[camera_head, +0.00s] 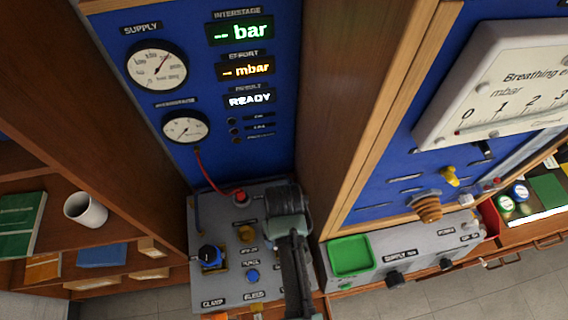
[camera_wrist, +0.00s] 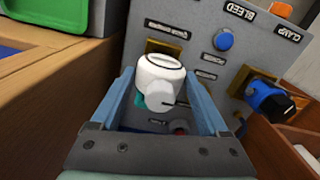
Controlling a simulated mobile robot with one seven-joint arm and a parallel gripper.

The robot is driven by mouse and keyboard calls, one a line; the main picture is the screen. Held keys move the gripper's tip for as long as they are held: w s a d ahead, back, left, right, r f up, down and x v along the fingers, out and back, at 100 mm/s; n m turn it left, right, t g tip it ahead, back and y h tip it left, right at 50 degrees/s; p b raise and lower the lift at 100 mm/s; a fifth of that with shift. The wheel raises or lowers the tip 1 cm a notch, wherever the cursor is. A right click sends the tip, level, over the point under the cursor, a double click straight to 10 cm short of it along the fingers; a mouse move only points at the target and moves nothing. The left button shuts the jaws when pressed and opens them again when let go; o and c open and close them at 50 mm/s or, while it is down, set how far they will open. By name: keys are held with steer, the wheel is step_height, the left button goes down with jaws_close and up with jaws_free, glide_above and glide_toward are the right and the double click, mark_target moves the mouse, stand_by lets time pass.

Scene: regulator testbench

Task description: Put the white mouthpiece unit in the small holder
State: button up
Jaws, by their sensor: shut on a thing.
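The white mouthpiece unit (camera_wrist: 160,72) is a short rounded white piece with a teal part below. It sits between the two blue-grey fingers of my gripper (camera_wrist: 160,80), which is shut on it, over the grey bench top. In the head view my arm covers this spot, and I cannot make out the mouthpiece there. A brass-coloured fitting (camera_wrist: 165,47) shows just behind the mouthpiece; I cannot tell whether it is the small holder.
The grey bench top (camera_head: 212,287) has a blue bleed button (camera_head: 252,276) and the clamp knob (camera_head: 210,256). A red hose (camera_head: 207,172) runs down from the gauge. A green tray (camera_head: 350,256) stands right of my arm. A wooden partition (camera_head: 340,130) rises behind.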

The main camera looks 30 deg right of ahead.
steer(key=shift+f, duration=0.4)
steer(key=shift+f, duration=0.1)
steer(key=o, duration=1.5)
steer(key=shift+f, duration=0.1)
step_height(320, 180, up, 12)
steer(key=shift+r, duration=0.2)
steer(key=w+r+t+h, duration=0.2)
steer(key=w+r+t, duration=0.7)
steer(key=w+r, duration=0.7)
steer(key=w+a+r+t, duration=0.2)
steer(key=r+t, duration=0.1)
steer(key=r, duration=0.6)
steer(key=w+a+r+t, duration=0.1)
steer(key=a+r+t, duration=0.15)
steer(key=r, duration=0.55)
steer(key=s+a+r+t, duration=0.2)
steer(key=s+r+t, duration=0.2)
steer(key=r, duration=0.6)
steer(key=s+a+r+t+y, duration=0.1)
steer(key=s+r+t, duration=0.3)
steer(key=r, duration=0.6)
steer(key=s+a+r+n+t+y, duration=0.1)
steer(key=s+a+r+t, duration=0.3)
steer(key=r, duration=0.6)
steer(key=shift+s+r+t, duration=0.15)
steer(key=shift+s+t, duration=0.3)
steer(key=shift+s, duration=0.35)
